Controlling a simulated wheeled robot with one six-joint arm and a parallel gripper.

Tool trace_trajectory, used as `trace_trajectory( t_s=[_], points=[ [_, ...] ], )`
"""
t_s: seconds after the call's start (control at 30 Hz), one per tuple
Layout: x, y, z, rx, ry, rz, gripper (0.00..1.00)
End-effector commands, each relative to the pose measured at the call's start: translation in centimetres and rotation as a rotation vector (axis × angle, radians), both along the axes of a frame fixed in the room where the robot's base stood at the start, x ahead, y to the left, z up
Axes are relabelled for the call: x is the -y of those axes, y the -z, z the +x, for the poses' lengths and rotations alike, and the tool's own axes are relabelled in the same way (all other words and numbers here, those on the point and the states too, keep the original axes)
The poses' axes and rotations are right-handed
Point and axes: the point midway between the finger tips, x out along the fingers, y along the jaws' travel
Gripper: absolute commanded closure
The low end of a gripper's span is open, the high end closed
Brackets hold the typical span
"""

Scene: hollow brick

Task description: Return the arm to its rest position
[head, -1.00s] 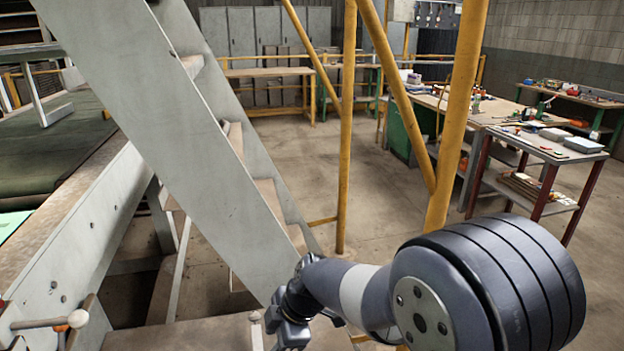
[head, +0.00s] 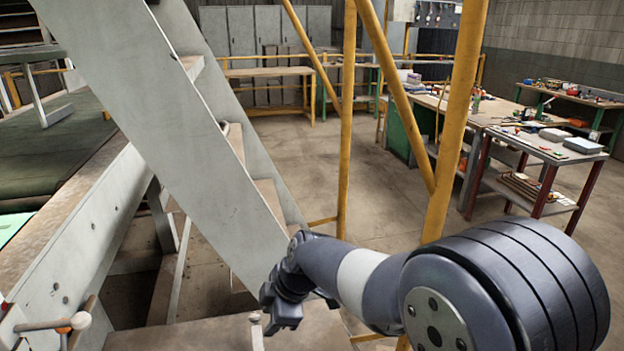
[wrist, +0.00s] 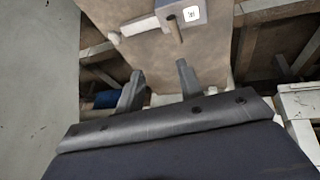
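My arm reaches in from the lower right of the head view, and my gripper (head: 278,322) hangs low at its end, in front of the grey stair stringer. Its fingers cannot be made out clearly there. In the wrist view my gripper (wrist: 160,82) shows two dark fingers standing well apart with nothing held between them. Beyond the fingers is a brown board (wrist: 150,60) with a grey block (wrist: 182,14) bearing a white marked label and a short wooden peg.
The grey stair stringer (head: 165,110) and yellow posts (head: 346,150) stand close to my arm. A blue cylinder (wrist: 105,98) is left of the fingers. Open floor (head: 290,150) and cluttered workbenches (head: 545,145) lie beyond.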

Motion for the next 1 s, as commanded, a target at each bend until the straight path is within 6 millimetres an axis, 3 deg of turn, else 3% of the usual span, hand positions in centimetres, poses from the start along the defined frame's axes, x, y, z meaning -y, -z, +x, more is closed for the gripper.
trace_trajectory(
  t_s=[0.5, 1.0],
  points=[
    [8.9, -2.7, 5.1, 0.001, 0.477, 0.000, 0.64],
    [18.0, -5.3, 8.2, 0.002, 0.917, 0.000, 0.64]
  ],
)
